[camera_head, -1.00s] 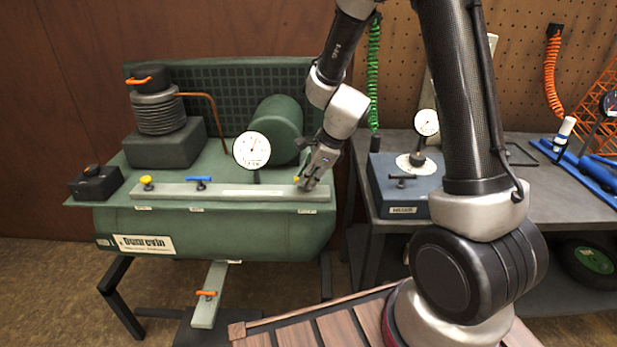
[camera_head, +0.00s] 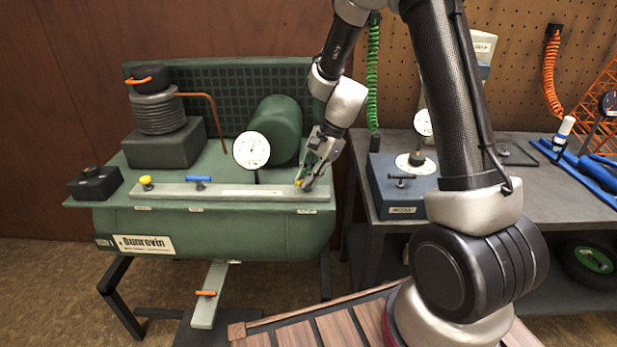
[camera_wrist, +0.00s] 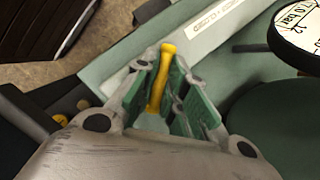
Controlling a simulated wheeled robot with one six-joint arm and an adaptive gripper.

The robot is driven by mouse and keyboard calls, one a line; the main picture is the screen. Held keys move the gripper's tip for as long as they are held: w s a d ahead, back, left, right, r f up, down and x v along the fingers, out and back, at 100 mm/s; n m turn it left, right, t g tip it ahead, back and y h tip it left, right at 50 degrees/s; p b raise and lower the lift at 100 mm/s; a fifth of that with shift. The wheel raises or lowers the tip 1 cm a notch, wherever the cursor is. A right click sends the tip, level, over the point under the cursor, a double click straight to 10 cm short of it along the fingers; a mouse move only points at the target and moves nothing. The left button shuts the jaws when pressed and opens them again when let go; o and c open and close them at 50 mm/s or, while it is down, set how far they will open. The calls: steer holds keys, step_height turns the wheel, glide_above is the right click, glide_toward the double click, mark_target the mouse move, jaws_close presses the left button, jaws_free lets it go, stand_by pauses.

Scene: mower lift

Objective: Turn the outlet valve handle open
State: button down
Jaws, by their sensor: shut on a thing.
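A yellow lever handle (camera_wrist: 163,78) sits between the green finger pads of my gripper (camera_wrist: 168,90) in the wrist view, and the gripper is shut on it. In the head view my gripper (camera_head: 308,180) is at the right end of the pale bar (camera_head: 260,192) on the green compressor, with a bit of the yellow handle (camera_head: 299,183) showing at the fingertips. The fingers hide most of the handle in the head view. The labels under the valves are too small to read, so I cannot confirm which one is the outlet.
A yellow knob (camera_head: 147,183) and a blue handle (camera_head: 198,179) are on the same bar, further left. A round gauge (camera_head: 251,150) stands behind the bar, left of my gripper. An orange handle (camera_head: 206,293) is low at the front. A grey workbench (camera_head: 470,190) stands at right.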

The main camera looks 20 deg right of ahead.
steer(key=n, duration=0.2)
steer(key=n+g, duration=0.2)
steer(key=n, duration=0.1)
steer(key=shift+w+n, duration=0.25)
steer(key=shift+n, duration=0.05)
steer(key=shift+n+g+h, duration=0.35)
steer(key=shift+n+g, duration=0.15)
steer(key=shift+n, duration=0.65)
steer(key=shift+n+g+h, duration=0.35)
steer(key=shift+n+g, duration=0.15)
steer(key=shift+n, duration=0.65)
steer(key=c, duration=1.5)
jaws_free()
steer(key=v, duration=1.2)
steer(key=shift+a, duration=0.15)
steer(key=shift+w, duration=0.15)
